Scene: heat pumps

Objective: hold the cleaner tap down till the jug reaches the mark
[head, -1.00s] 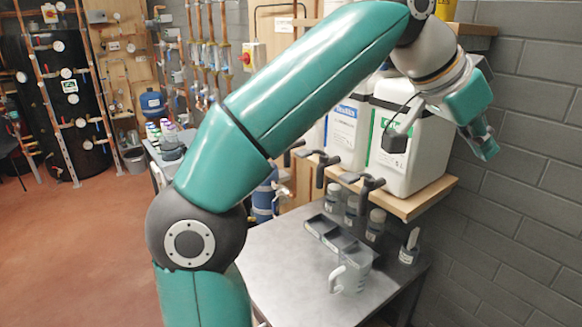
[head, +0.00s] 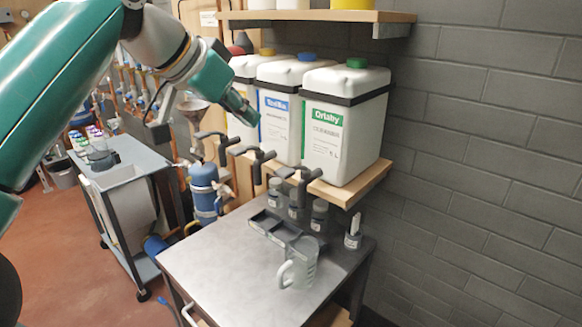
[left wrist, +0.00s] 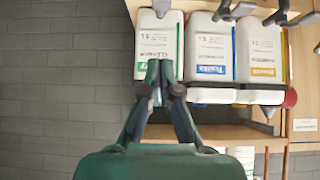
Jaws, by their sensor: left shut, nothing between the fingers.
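A white container with a green cap and green label (head: 340,125) stands at the right of the wooden shelf; it also shows upside down in the left wrist view (left wrist: 158,45). A dark lever tap (head: 301,182) at the shelf's front edge belongs with it. A clear jug with a handle (head: 300,262) stands upright on the metal table below; its mark and any liquid cannot be made out. My left gripper (head: 245,113) is shut and empty, in the air before the containers and above the taps, touching none. Its closed fingers show in the left wrist view (left wrist: 160,78). My right gripper is out of view.
A blue-capped container (head: 279,75) and a yellow-capped one stand to the left, each with a tap (head: 257,160). A dark tray (head: 272,225) and small bottles (head: 319,215) sit behind the jug. A grey brick wall (head: 480,150) bounds the right. The table front is clear.

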